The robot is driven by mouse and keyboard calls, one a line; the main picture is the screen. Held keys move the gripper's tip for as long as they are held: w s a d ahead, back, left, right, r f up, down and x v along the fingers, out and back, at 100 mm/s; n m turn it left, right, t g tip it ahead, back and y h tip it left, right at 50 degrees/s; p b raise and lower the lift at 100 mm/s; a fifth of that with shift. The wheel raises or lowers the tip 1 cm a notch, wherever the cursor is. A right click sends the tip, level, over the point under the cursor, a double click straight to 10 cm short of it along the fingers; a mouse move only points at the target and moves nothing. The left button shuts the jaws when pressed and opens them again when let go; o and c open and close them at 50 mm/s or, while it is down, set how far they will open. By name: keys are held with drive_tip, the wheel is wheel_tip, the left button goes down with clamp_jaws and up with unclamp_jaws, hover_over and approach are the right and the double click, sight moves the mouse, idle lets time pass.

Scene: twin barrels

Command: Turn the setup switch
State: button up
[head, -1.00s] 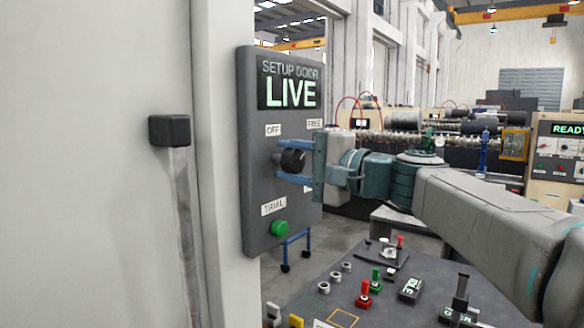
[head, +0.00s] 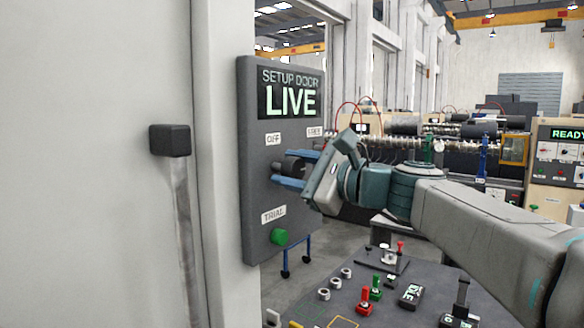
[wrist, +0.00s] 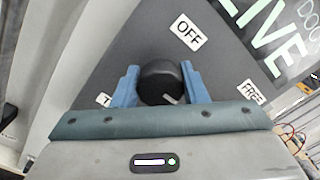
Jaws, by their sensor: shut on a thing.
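The setup switch is a round black knob (wrist: 160,82) on the dark grey setup door panel (head: 256,195). My gripper (head: 281,173) is shut on the knob, with one blue finger on each side, and is tilted in the head view. The panel's display (head: 290,94) reads "SETUP DOOR LIVE". A TRIAL label (head: 273,214) and a green button (head: 279,237) are below. My gripper partly hides the knob in the head view.
A pale wall or door (head: 90,120) with a black-topped bar (head: 169,141) stands left of the panel.

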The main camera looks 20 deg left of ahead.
idle(0.4)
drive_tip(key=o, duration=1)
drive_tip(key=shift+c, duration=0.2)
drive_tip(key=b+v, duration=0.3)
drive_tip(key=v, duration=1)
drive_tip(key=shift+s+d, duration=0.2)
drive_tip(key=shift+d, duration=0.15)
drive_tip(key=shift+f, duration=0.1)
